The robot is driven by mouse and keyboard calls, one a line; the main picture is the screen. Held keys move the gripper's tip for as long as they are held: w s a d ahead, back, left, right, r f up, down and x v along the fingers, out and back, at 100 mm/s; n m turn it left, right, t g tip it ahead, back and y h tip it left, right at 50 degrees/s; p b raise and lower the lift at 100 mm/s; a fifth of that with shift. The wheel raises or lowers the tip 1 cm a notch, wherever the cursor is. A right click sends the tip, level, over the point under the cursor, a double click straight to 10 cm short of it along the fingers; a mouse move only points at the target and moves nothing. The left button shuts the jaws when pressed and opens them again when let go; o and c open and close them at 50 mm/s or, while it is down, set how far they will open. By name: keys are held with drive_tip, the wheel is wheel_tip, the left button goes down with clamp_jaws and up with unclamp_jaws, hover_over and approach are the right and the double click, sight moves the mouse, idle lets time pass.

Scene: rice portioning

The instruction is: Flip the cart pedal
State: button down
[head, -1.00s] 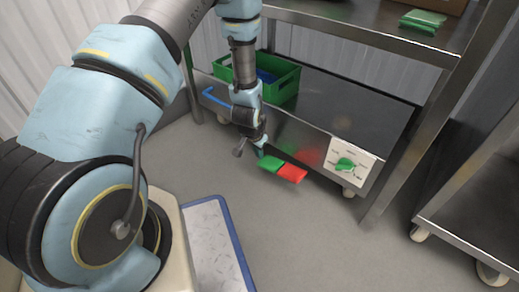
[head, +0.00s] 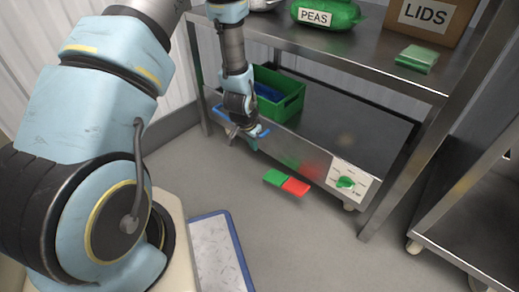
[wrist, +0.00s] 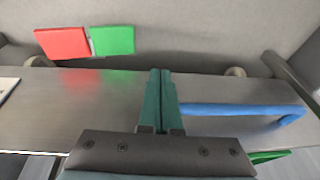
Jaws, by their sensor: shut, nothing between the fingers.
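The cart pedal is a two-part plate low at the front of the steel cart, with a green half (head: 273,178) on the left and a red half (head: 296,187) on the right in the head view. In the wrist view the red half (wrist: 62,43) is on the left and the green half (wrist: 113,40) on the right. My gripper (head: 254,144) is shut and empty, above and left of the green half, apart from it. In the wrist view its closed fingers (wrist: 160,76) are in front of the cart's steel face. The pedal's tilt is hard to tell.
A blue handle bar (wrist: 240,110) runs along the cart front close beside my fingers. A green crate (head: 292,105) stands on the lower shelf. The floor before the pedal is clear.

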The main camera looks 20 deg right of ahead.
drive_tip(key=shift+w+a+r, duration=0.1)
drive_tip(key=shift+a+r, duration=0.15)
drive_tip(key=shift+r, duration=0.2)
drive_tip(key=shift+a+r, duration=0.2)
drive_tip(key=shift+r, duration=0.25)
drive_tip(key=w+a+r+n+y+p, duration=0.15)
drive_tip(key=a+r+n, duration=0.25)
drive_tip(key=a+r, duration=0.95)
drive_tip(key=s+a+r+n+p, duration=0.1)
drive_tip(key=s+a+r+n, duration=0.2)
drive_tip(key=s+a+r, duration=0.4)
drive_tip(key=s+a+r+n+p, duration=0.2)
drive_tip(key=a+r+n, duration=0.25)
drive_tip(key=r, duration=0.45)
drive_tip(key=w+p+v, duration=0.2)
drive_tip(key=p+v, duration=1)
drive_tip(key=w+d+r+p+v, duration=0.1)
drive_tip(key=w+p+v, duration=0.2)
drive_tip(key=p+v, duration=1)
drive_tip(key=w+d+p+v, duration=0.1)
drive_tip(key=w+p+v, duration=0.1)
drive_tip(key=p+v, duration=1)
drive_tip(key=shift+r+m+g+y+p, duration=0.35)
drive_tip(key=shift+r+g+p, duration=0.1)
drive_tip(key=shift+r, duration=0.1)
